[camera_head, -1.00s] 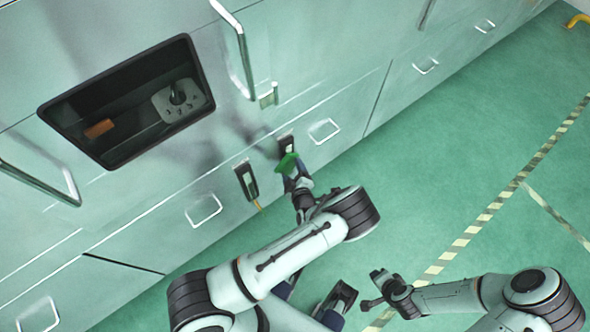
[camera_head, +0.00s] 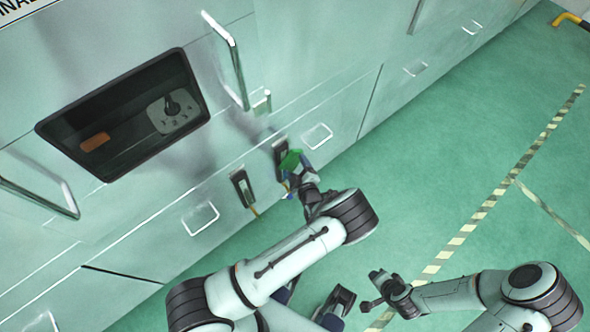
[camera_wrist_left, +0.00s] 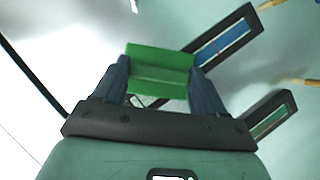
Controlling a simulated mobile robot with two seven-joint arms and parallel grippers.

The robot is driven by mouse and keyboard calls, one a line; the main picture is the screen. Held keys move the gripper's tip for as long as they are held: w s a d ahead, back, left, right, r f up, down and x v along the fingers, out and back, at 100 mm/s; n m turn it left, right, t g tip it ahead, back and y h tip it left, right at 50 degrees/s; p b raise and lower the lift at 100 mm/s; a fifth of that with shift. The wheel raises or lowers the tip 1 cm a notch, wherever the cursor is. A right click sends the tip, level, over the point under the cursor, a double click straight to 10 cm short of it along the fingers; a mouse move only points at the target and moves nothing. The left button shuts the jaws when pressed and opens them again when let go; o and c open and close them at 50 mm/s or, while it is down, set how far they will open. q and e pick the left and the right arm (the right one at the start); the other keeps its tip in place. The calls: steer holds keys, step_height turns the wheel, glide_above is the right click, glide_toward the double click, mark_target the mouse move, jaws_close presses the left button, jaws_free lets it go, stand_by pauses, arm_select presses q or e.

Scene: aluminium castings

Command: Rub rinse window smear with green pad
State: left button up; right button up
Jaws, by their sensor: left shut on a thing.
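The green pad (camera_head: 291,160) is held between the fingers of my left gripper (camera_head: 300,175), low in front of the cabinet wall. In the left wrist view the pad (camera_wrist_left: 160,72) is a bright green block, gripped from both sides by the dark blue fingers of the gripper (camera_wrist_left: 158,85). The dark-framed window (camera_head: 192,66) is up and to the left, well apart from the pad. An orange-brown patch (camera_head: 95,142) shows inside it at lower left; I cannot tell whether it is the smear. My right gripper (camera_head: 378,288) is over the floor, its finger gap unclear.
Two dark holders, the left one (camera_head: 242,187) and the right one (camera_head: 280,150), are on the wall close to the pad. A long handle (camera_head: 238,62) stands out right of the window. A grey plate with a black knob (camera_head: 172,112) is in the window. Green floor (camera_head: 450,150) is clear to the right.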

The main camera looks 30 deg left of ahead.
arm_select(q)
steer(key=s+d, duration=0.2)
steer(key=d, duration=0.3)
steer(key=shift+s+d+p, duration=0.15)
steer(key=shift+d+p, duration=0.15)
steer(key=shift+p, duration=0.05)
stand_by(0.4)
steer(key=shift+s+d, duration=0.3)
steer(key=shift+d, duration=0.4)
steer(key=shift+s+d, duration=0.25)
steer(key=shift+d, duration=0.4)
